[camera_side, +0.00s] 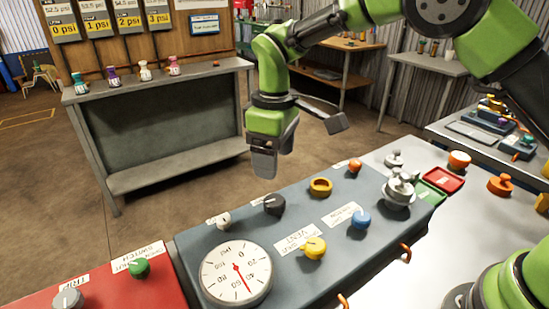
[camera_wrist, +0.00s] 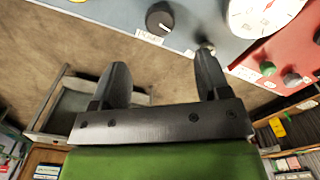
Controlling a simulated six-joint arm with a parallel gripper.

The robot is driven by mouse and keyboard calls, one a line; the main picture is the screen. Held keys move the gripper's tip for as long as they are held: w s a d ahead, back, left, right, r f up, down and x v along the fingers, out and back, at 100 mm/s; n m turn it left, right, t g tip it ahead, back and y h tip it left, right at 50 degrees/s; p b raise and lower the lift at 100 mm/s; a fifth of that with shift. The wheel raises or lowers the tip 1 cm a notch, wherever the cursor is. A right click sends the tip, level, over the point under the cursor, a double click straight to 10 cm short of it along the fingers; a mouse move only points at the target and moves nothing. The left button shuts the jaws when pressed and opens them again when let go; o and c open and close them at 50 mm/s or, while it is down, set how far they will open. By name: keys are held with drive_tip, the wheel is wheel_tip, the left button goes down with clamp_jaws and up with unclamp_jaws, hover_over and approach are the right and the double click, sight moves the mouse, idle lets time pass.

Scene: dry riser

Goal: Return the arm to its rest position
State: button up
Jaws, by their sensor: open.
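My gripper (camera_side: 263,163) hangs from my green arm above the far edge of the blue-grey control panel (camera_side: 330,260), apart from its knobs. In the wrist view my gripper (camera_wrist: 164,80) shows two dark fingers spread apart with nothing between them. The black knob (camera_side: 274,204) is the panel part nearest below my gripper in the side view. It also shows in the wrist view (camera_wrist: 160,18), beyond the fingertips.
The panel carries a pressure gauge (camera_side: 236,273), a yellow knob (camera_side: 314,248), a blue knob (camera_side: 361,219) and a grey valve (camera_side: 398,189). A red panel (camera_side: 110,290) is at the left. A bench (camera_side: 160,78) with several small valves stands behind. Open floor lies between.

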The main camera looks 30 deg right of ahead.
drive_tip(key=s+d+r+m+t+y, duration=0.1)
drive_tip(key=s+d+r+m+t, duration=0.15)
drive_tip(key=s+d+r, duration=0.35)
drive_tip(key=s+d+r+m+t+y, duration=0.1)
drive_tip(key=s+r+m, duration=0.25)
drive_tip(key=r, duration=0.55)
drive_tip(key=s+d+m+t, duration=0.3)
drive_tip(key=s+m, duration=0.2)
drive_tip(key=s, duration=0.9)
drive_tip(key=shift+d+t, duration=0.15)
drive_tip(key=shift+t, duration=0.2)
